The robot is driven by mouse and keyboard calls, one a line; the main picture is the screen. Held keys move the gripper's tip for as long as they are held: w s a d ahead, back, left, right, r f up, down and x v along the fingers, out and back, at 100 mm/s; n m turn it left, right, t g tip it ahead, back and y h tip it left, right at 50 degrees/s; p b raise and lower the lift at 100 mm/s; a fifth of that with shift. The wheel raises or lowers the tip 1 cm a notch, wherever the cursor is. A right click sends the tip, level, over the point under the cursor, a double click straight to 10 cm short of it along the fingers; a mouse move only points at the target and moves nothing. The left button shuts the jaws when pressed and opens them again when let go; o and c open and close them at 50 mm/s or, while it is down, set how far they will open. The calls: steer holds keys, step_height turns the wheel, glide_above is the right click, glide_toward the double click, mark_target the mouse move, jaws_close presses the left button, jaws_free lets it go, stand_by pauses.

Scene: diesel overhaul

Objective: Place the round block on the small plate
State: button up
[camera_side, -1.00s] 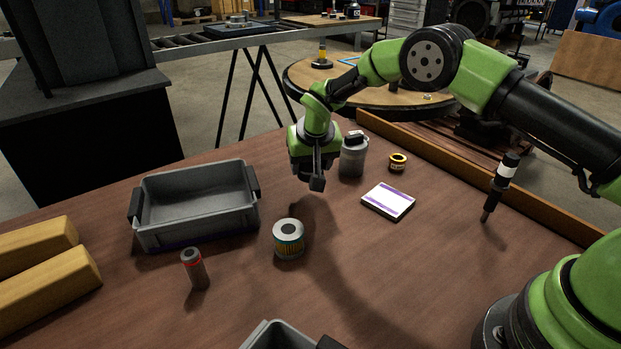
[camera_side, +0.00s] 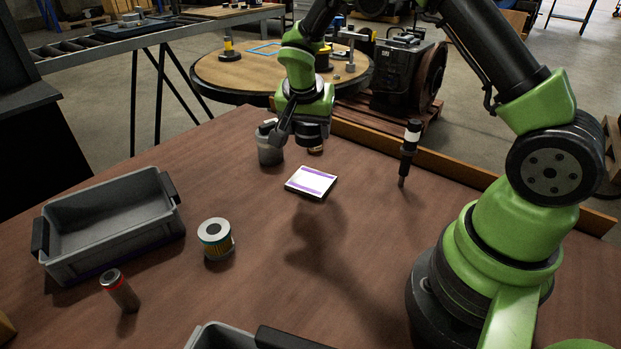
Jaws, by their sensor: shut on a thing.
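My gripper (camera_side: 284,134) is above the far part of the brown table, pointing down, in front of the grey canister. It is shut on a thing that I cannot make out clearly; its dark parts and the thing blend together. A flat white and purple plate with a dark edge (camera_side: 311,181) lies on the table below and slightly right of the gripper, with a gap between them. It is bare. A round filter-like cylinder with a pale top and a teal and yellow side (camera_side: 215,240) stands upright nearer the camera, apart from the gripper. I cannot tell which thing is the round block.
A grey canister (camera_side: 269,150) stands behind the gripper. A black tool (camera_side: 409,155) stands at right. A grey bin (camera_side: 110,232) and a red-banded cylinder (camera_side: 118,292) are at left.

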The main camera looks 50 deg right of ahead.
glide_above(313, 177)
steer(key=a, duration=0.1)
steer(key=f, duration=0.5)
steer(key=shift+s+a, duration=0.1)
steer(key=shift+s, duration=0.1)
steer(key=shift+f, duration=2.4)
steer(key=shift+f, duration=0.1)
steer(key=o, duration=1.5)
